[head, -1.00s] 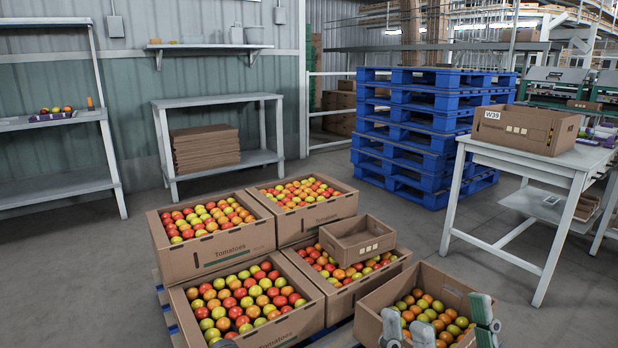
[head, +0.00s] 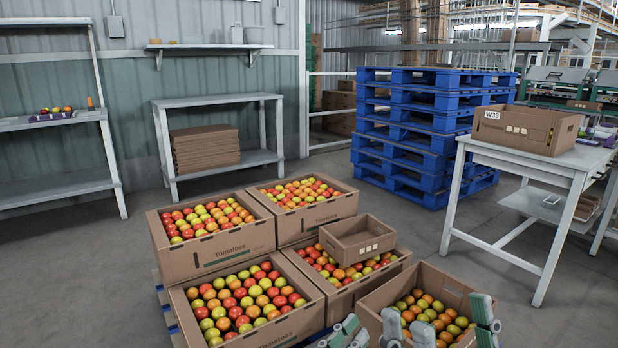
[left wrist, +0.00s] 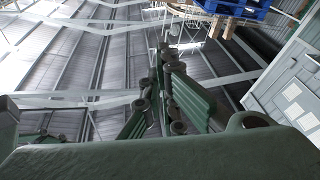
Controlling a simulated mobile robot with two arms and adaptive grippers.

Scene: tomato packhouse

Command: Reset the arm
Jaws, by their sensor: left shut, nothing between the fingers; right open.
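My left gripper (head: 345,333) shows at the bottom edge of the head view, in front of the cardboard boxes. It is shut and empty; its green fingers (left wrist: 170,95) also show in the left wrist view, against the roof and wall. My right gripper (head: 440,326) is at the bottom right, its grey-green fingers spread open at the near side of an open box (head: 455,283) of tomatoes. Nothing is seen held in it. Most of both arms is out of view.
Several tomato boxes (head: 236,261) stand on a pallet (head: 172,318), with a small empty box (head: 335,252) on top of one. A table (head: 560,168) with a W39 box (head: 520,141) stands at right. Blue pallets (head: 420,165) are stacked behind. The floor at left is clear.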

